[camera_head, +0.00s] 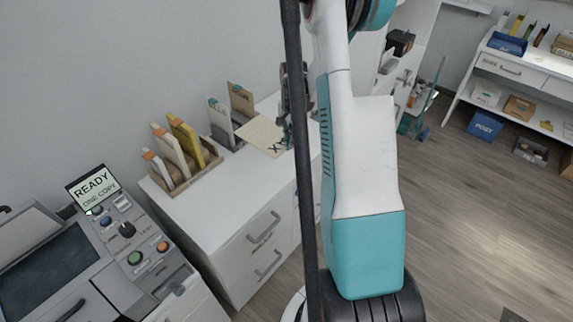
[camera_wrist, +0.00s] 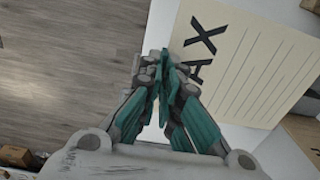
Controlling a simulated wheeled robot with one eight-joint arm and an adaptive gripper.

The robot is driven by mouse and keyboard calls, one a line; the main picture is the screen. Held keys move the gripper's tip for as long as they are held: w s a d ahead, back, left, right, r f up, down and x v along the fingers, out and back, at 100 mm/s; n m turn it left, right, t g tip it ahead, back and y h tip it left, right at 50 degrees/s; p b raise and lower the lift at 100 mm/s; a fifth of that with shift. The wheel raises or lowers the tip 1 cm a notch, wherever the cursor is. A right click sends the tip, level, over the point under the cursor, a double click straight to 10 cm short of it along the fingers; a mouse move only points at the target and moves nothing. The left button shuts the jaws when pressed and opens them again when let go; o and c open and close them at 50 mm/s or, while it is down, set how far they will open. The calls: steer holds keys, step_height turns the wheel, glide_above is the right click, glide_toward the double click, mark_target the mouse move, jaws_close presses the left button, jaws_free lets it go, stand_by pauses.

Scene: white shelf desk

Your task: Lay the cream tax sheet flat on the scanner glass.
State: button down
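The cream tax sheet (camera_head: 260,138) is at the far part of the white cabinet top, behind the folder rack; in the wrist view the sheet (camera_wrist: 262,72) shows the dark letters "AX" and ruled lines. My gripper (camera_head: 287,135) is at the sheet's right edge. In the wrist view my gripper (camera_wrist: 167,62) has its teal fingertips together over the lettered edge and looks shut on it; the pinch itself is hidden by the fingers. The scanner glass (camera_head: 48,272) is at the lower left, dark and bare, with its lid (camera_head: 28,236) raised.
A wooden rack (camera_head: 184,178) with several folders stands between the sheet and the scanner. More upright folders (camera_head: 224,122) stand beside the sheet. The scanner's screen (camera_head: 92,189) reads "READY ONE COPY" above its buttons. The near cabinet top (camera_head: 222,205) is clear.

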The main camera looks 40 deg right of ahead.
mark_target(291, 172)
step_height(291, 172, down, 13)
steer(key=b, duration=0.3)
steer(key=shift+r, duration=0.2)
steer(key=shift+f+b, duration=0.2)
steer(key=shift+b, duration=0.1)
steer(key=c, duration=1.8)
jaws_free()
steer(key=shift+r, duration=0.2)
